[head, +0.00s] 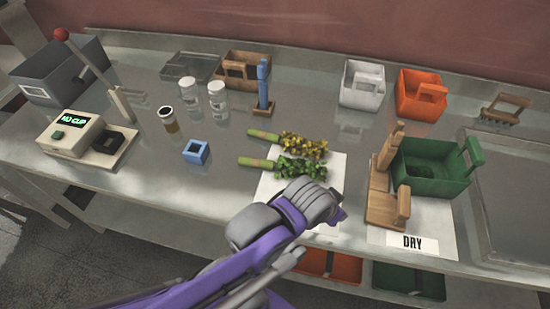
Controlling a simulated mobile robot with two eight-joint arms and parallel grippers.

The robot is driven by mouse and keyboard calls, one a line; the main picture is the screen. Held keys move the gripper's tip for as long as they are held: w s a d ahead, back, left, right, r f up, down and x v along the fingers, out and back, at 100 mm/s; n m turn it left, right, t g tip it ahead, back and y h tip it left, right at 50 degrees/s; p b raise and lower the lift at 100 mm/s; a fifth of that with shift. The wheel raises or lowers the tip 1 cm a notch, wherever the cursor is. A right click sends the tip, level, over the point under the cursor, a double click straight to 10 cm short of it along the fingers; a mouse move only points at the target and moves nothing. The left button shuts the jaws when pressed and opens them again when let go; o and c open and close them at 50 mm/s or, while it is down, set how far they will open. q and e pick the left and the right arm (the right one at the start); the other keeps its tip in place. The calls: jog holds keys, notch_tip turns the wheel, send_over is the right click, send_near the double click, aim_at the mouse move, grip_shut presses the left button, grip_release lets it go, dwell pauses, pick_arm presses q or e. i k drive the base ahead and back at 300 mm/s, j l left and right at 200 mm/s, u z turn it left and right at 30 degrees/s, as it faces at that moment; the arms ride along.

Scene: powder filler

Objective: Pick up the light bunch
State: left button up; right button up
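Two bunches lie side by side, their wrapped green stems pointing left. The farther one is the lighter, with yellowish leaves (304,146). The nearer one has darker green leaves (298,168). Their leafy ends lie over a white sheet (272,187) on the metal table. My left gripper (338,208) is low over the near part of this sheet, on the near side of the dark bunch and apart from the light bunch. Its grey wrist hides most of the fingers, so its opening does not show. My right gripper is out of view.
A wooden stand (381,200) and a green crate (432,168) stand right of the sheet, near a "DRY" label (412,242). A blue square cup (196,152), jars (217,98) and a machine reading "NO CUP" (72,132) stand left. White (362,88) and orange (420,97) crates stand behind.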

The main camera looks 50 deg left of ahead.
aim_at(290, 166)
jog(key=k+j+z, duration=0.2)
jog(key=j, duration=0.25)
jog(key=k+j+z, duration=0.2)
jog(key=j, duration=0.25)
jog(key=k+j, duration=0.1)
jog(key=j, duration=0.6)
